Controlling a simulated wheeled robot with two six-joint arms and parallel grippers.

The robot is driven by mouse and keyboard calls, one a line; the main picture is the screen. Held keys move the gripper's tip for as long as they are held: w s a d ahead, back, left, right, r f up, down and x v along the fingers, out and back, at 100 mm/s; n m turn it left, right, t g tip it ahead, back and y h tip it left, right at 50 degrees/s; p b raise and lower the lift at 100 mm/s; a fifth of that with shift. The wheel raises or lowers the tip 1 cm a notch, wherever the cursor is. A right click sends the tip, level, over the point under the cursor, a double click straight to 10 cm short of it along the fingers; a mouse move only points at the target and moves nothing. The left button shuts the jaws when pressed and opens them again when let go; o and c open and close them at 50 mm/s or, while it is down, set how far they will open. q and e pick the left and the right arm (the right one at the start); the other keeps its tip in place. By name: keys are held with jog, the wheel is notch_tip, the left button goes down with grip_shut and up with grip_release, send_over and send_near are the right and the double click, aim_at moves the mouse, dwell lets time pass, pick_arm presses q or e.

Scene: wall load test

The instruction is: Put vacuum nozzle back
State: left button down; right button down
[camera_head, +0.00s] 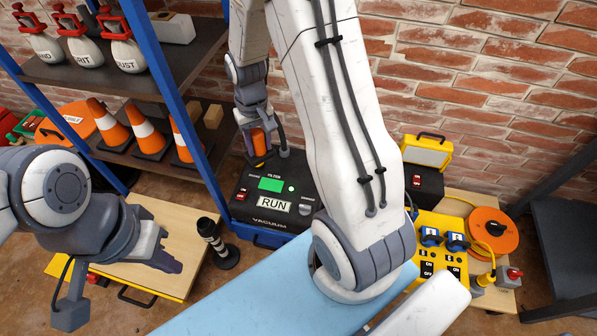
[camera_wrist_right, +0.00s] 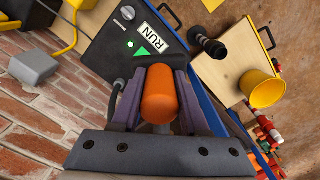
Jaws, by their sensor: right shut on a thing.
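The black vacuum (camera_head: 240,195) stands on a blue base against the brick wall, with a lit green panel and a RUN label; it also shows in the right wrist view (camera_wrist_right: 112,50). My right gripper (camera_head: 258,143) is shut on an orange, rounded piece (camera_wrist_right: 159,94), apparently the vacuum nozzle's grip. It holds this piece just above the vacuum's back left part. The nozzle's lower end is hidden. A dark hose (camera_head: 281,135) rises beside it. My left gripper (camera_head: 165,258) is over the wooden-topped box; its finger gap is unclear.
A black-and-white post (camera_head: 217,243) stands left of the vacuum. Shelves with orange cones (camera_head: 145,128) and weight bags (camera_head: 78,45) rise at left. A yellow power box (camera_head: 432,238) and orange cable reel (camera_head: 490,232) are at right. A light blue surface (camera_head: 270,290) lies in front.

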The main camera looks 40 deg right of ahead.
jog(key=s+d+f+m+b, duration=0.2)
jog(key=d+f+m+b, duration=0.3)
jog(key=d+f, duration=0.65)
jog(key=s+d+f+m+b, duration=0.2)
jog(key=d+f+m+b, duration=0.3)
jog(key=d+f, duration=0.65)
jog(key=w+a+f+b, duration=0.1)
jog(key=w, duration=0.2)
jog(key=w+a+f+b, duration=0.1)
jog(key=w, duration=0.2)
jog(key=w+a+f+b, duration=0.1)
jog(key=w, duration=0.2)
jog(key=shift+w+a+f, duration=0.1)
jog(key=shift+w+f, duration=0.05)
jog(key=shift+f, duration=0.2)
jog(key=shift+f+b, duration=1.05)
jog(key=shift+f, duration=0.8)
jog(key=shift+f, duration=0.2)
jog(key=shift+c, duration=2.1)
grip_release()
